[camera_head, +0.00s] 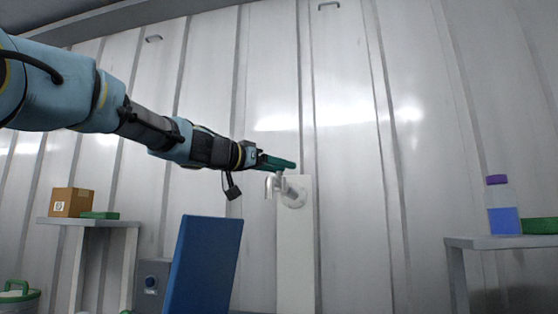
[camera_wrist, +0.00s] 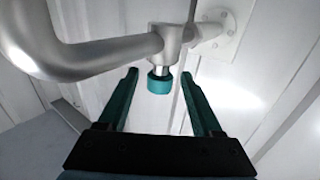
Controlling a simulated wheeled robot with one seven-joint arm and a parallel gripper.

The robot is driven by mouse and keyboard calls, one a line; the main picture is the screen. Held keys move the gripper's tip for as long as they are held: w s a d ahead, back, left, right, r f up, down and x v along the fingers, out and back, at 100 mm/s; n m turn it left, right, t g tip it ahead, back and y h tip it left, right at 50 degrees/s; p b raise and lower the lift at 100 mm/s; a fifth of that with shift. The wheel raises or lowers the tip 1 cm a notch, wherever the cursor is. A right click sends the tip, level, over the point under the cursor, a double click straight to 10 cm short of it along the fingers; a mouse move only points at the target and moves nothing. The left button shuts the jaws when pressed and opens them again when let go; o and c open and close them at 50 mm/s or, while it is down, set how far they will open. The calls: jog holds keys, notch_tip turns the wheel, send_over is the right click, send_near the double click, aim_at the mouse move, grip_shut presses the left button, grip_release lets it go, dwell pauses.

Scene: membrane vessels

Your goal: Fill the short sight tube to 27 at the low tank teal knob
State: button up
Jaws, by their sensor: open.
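The teal knob (camera_wrist: 160,82) sits on a short stem of a grey metal tap (camera_wrist: 110,52) in the wrist view. My gripper (camera_wrist: 160,77) is open, with one green finger on each side of the knob in the picture. I cannot tell how far the knob lies between the fingers, and no contact shows. In the head view my gripper (camera_head: 278,162) is at the top of the tap (camera_head: 270,186), and the knob cannot be made out there. No sight tube or scale can be made out in either view.
A white upright panel (camera_head: 295,240) stands behind the tap. A tilted blue panel (camera_head: 203,265) stands in front, left of it. A left shelf (camera_head: 90,222) holds a cardboard box (camera_head: 72,202). A right table (camera_head: 500,242) holds a purple-capped bottle (camera_head: 503,215) of blue liquid.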

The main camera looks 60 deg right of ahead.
jog(key=shift+s+d, duration=0.1)
jog(key=shift+d, duration=0.2)
jog(key=shift+c, duration=0.4)
grip_shut()
